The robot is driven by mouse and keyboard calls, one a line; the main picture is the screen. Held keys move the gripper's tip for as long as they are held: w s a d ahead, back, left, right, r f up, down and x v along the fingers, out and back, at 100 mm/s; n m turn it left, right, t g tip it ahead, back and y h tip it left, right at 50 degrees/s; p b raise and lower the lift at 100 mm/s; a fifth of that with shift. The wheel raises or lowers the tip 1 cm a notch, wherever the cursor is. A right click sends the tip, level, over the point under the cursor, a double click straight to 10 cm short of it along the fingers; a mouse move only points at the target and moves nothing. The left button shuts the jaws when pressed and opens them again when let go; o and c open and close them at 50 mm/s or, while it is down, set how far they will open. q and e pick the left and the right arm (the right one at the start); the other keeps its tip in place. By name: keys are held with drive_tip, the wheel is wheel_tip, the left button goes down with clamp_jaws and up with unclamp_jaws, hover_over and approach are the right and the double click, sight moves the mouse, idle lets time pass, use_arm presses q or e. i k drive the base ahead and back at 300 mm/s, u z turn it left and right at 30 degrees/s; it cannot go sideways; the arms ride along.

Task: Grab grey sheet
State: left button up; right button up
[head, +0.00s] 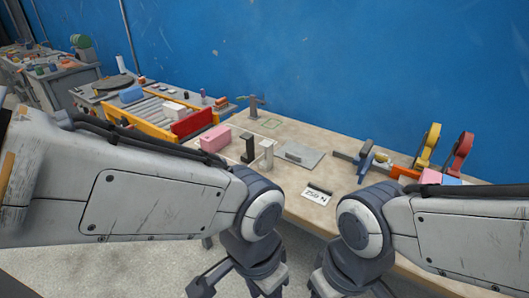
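A flat grey sheet (312,158) lies on the beige workbench (265,127), near the middle of its top. A small grey block or handle (293,154) shows on its left part. My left gripper (210,284) is low at the bottom edge, in front of the bench and well apart from the sheet. My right gripper (325,284) is also low at the bottom edge, right of the left one and apart from the sheet. Both grippers are partly cut off by the frame, so their fingers are unclear.
A pink block (215,138), a black stand (248,148) and a white stand (267,154) are left of the sheet. A white label (314,195) lies in front. A blue-grey clamp (366,160) and yellow and red tools (428,146) are right. A blue wall (330,70) stands behind.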

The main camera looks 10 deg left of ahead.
sight(305, 156)
drive_tip(key=u, duration=0.05)
drive_tip(key=k, duration=0.6)
drive_tip(key=u, duration=0.55)
drive_tip(key=i, duration=0.6)
drive_tip(key=u, duration=0.65)
drive_tip(key=i, duration=1.45)
drive_tip(key=z, duration=1.25)
drive_tip(key=i, duration=0.7)
drive_tip(key=z, duration=0.8)
